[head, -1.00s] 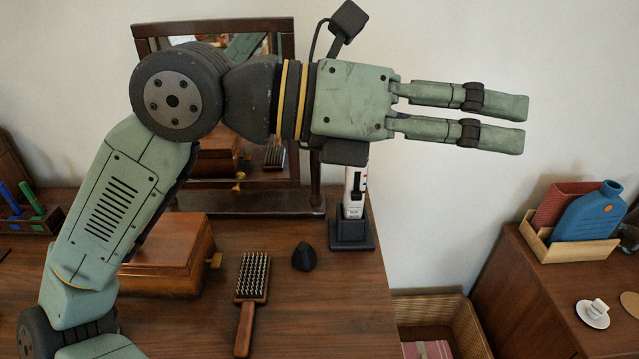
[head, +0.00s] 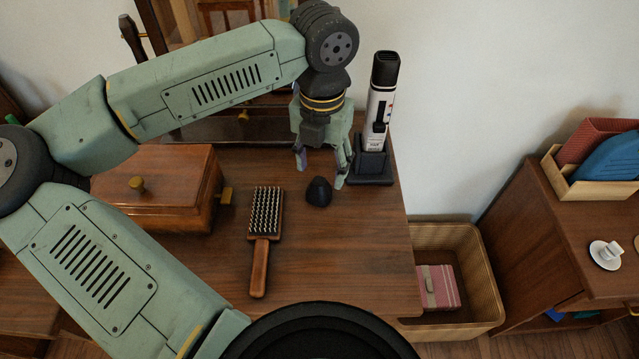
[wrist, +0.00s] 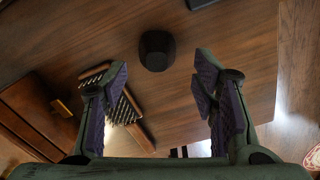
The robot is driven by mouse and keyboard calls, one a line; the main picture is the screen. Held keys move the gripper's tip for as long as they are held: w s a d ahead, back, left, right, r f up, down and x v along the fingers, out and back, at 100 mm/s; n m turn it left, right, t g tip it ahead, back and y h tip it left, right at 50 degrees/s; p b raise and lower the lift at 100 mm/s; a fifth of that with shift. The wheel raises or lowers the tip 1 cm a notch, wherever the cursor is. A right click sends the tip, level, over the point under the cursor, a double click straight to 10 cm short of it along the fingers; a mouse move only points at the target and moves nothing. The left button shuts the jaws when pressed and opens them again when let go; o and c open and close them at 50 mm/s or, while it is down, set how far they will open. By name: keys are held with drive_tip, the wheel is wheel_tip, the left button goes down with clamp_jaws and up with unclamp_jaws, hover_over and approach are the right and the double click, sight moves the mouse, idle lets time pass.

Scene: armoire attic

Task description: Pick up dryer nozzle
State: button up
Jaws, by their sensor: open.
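The dryer nozzle is most likely the small black rounded piece (head: 319,191) on the wooden table, right of the hairbrush. It also shows in the wrist view (wrist: 156,50), beyond and between the spread fingers. My gripper (head: 322,172) points down with its fingers apart and empty, just behind the nozzle in the head view. In the wrist view my gripper (wrist: 157,95) shows open, with purple inner pads and a clear gap. No contact with the nozzle shows.
A hairbrush (head: 264,225) lies left of the nozzle, and a wooden box (head: 165,185) stands farther left. A black-and-white device (head: 380,105) stands in a dark base (head: 371,166) close to the right of my gripper. The table front is clear. A wicker basket (head: 490,285) sits beyond the table's right edge.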

sight(319, 181)
drive_tip(key=f+p, duration=0.1)
drive_tip(key=f, duration=0.4)
drive_tip(key=shift+a+p, duration=0.2)
drive_tip(key=shift+p, duration=0.15)
drive_tip(key=shift+c, duration=0.3)
drive_tip(key=c, duration=1.1)
drive_tip(key=shift+o, duration=0.2)
